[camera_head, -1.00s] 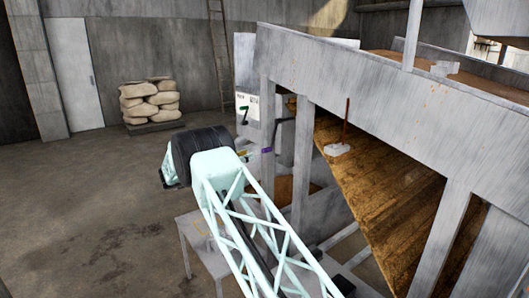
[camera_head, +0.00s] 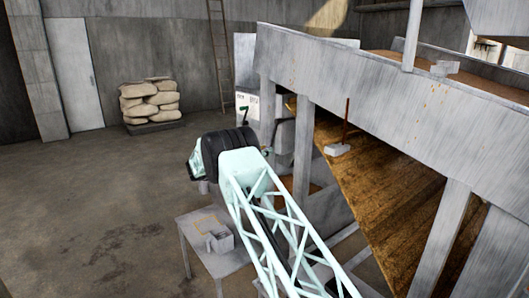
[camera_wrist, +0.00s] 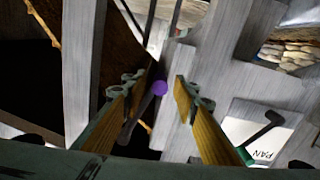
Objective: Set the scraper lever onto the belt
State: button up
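A dark lever with a purple ball knob (camera_wrist: 160,88) shows in the wrist view; I cannot confirm that it is the scraper lever. My gripper (camera_wrist: 161,80) is open, with its two yellow-faced fingers on either side of the knob in the picture. No contact shows, and I cannot tell how far ahead the knob is. In the head view the knob is not visible, and my gripper is mostly hidden behind my arm near the machine's posts. The belt is not clearly identifiable; a sloping brown surface (camera_head: 390,200) lies under the grey machine frame.
A second lever (camera_wrist: 265,127) with a dark handle stands by a white "PAN" plate (camera_wrist: 255,140), right of my fingers. Grey posts (camera_head: 303,150) stand close by. A small table (camera_head: 205,250) carries a grey box (camera_head: 221,242). Sacks (camera_head: 150,100) are stacked far left; the left floor is open.

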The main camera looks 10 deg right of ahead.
jog(key=shift+w+d, duration=0.1)
jog(key=shift+d, duration=0.05)
jog(key=shift+c, duration=0.9)
grip_shut()
jog(key=shift+w, duration=0.1)
jog(key=shift+w+a+r+m+b, duration=0.2)
jog(key=shift+w+a+r+m, duration=0.2)
jog(key=shift+w+m, duration=0.25)
jog(key=shift+w+a+r+m+b, duration=0.15)
jog(key=shift+w+a+r+m, duration=0.2)
jog(key=shift+w+m, duration=0.25)
jog(key=shift+o, duration=0.9)
grip_release()
